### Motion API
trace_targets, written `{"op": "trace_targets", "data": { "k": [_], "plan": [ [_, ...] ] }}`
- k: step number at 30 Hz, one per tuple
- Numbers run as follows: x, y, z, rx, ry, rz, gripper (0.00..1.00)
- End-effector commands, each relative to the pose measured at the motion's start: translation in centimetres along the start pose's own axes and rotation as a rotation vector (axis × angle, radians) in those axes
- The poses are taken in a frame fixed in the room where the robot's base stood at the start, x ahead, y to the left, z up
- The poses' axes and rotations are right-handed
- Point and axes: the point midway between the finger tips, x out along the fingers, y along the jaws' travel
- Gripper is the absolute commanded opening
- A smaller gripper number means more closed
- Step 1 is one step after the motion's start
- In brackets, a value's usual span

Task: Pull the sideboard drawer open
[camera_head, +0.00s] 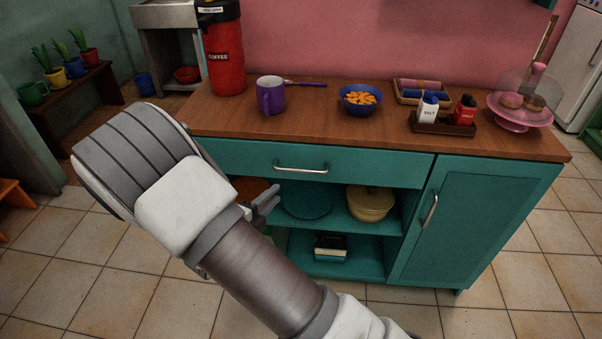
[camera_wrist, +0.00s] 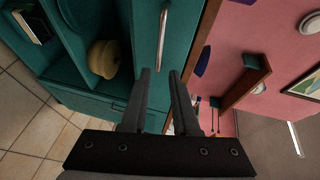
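The sideboard drawer (camera_head: 350,165) is a teal front under the wooden top, and it looks closed. Its silver bar handle (camera_head: 301,168) is at the left-centre of the head view. In the wrist view the handle (camera_wrist: 162,38) appears beyond the fingertips, roughly in line with the gap between them. My gripper (camera_head: 270,198) is below and left of the handle in the head view, in front of the open shelves. In the wrist view my gripper (camera_wrist: 161,72) has its two fingers apart with nothing between them. The handle appears apart from the fingers.
The open shelves hold a yellow pot (camera_head: 370,203) and a small dark-and-white item (camera_head: 330,247). A teal door (camera_head: 475,220) with its own handle is at the right. A purple mug (camera_head: 271,97), blue bowl (camera_head: 360,100) and red coffee dispenser (camera_head: 223,55) stand on top.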

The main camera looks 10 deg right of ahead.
Motion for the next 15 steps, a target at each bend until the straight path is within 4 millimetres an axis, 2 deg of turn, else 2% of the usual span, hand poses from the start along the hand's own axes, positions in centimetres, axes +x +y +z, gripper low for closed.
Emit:
{"op": "trace_targets", "data": {
  "k": [3,15],
  "plan": [
    [2.8,0.3,-0.1,0.003,0.005,0.0,0.28],
    [11.3,0.3,-0.1,0.004,0.005,0.0,0.28]
  ]
}}
